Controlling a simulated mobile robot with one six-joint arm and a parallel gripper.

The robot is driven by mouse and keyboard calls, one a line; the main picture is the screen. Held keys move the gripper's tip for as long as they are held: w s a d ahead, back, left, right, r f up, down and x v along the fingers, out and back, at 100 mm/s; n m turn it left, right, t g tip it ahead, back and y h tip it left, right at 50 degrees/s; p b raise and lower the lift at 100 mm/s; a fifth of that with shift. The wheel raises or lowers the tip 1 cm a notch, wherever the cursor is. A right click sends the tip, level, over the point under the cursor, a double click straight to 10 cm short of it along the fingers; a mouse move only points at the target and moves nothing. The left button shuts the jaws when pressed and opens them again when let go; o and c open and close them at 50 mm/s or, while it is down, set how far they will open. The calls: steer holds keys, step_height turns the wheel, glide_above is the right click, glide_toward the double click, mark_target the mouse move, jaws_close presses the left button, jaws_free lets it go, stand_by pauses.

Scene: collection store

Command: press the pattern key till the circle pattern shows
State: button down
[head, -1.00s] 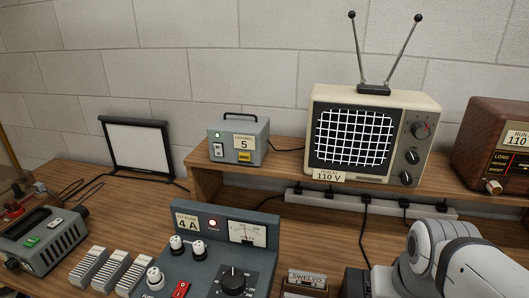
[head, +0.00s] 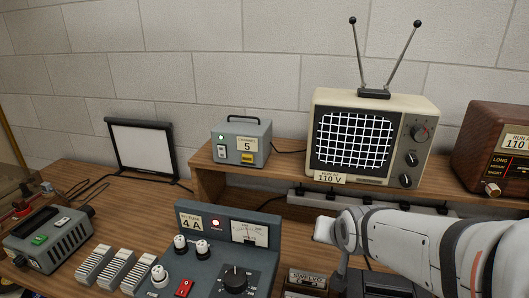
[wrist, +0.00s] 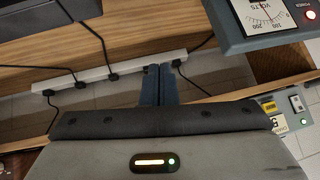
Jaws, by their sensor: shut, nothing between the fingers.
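The television (head: 372,138) stands on the shelf, its screen (head: 354,138) showing a white grid on black. Left of it on the shelf is the grey pattern box (head: 240,141), labelled 5, with a green lamp, a white switch and a yellow key (head: 246,158). In the wrist view, which is turned round, part of the box (wrist: 289,104) and its yellow key (wrist: 269,107) show at the lower right. My gripper (wrist: 158,68) is shut and empty, over the power strip area and apart from the box. My arm is at the lower right of the head view; its fingers are not discernible there.
A control panel with a voltmeter (head: 247,231) stands on the bench in front of the shelf. A power strip (wrist: 110,73) with cables runs below the shelf. A brown radio (head: 497,150) stands at the right, a framed white screen (head: 140,147) at the left.

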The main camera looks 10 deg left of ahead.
steer(key=w+a+r+t+y, duration=0.1)
steer(key=w+a, duration=0.2)
steer(key=a, duration=0.1)
steer(key=w+a+r+m+t+y, duration=0.1)
steer(key=w+a+t+y, duration=0.1)
steer(key=w+a, duration=0.1)
steer(key=w+a+t+y, duration=0.1)
steer(key=w+a+t, duration=0.1)
steer(key=w+a, duration=0.2)
steer(key=shift+a+r+y+p, duration=0.15)
steer(key=shift+a+r+p, duration=0.05)
steer(key=shift+a, duration=0.25)
steer(key=shift+a+r+y+p, duration=0.15)
steer(key=shift+a+r+p, duration=0.05)
steer(key=shift+a, duration=0.25)
steer(key=a+y, duration=0.1)
steer(key=a, duration=0.1)
steer(key=a+r+t+y, duration=0.1)
steer(key=a, duration=0.1)
steer(key=a+m+t+y, duration=0.1)
steer(key=a, duration=0.1)
steer(key=shift+w+r, duration=0.2)
steer(key=shift+w, duration=0.2)
steer(key=a+y, duration=0.1)
steer(key=s+a+r+y, duration=0.1)
steer(key=a, duration=0.1)
steer(key=a+t+y, duration=0.1)
steer(key=shift+s+a+r+m+y+p, duration=0.25)
steer(key=shift+a+r+m+y+p, duration=0.05)
steer(key=shift+a+p, duration=0.05)
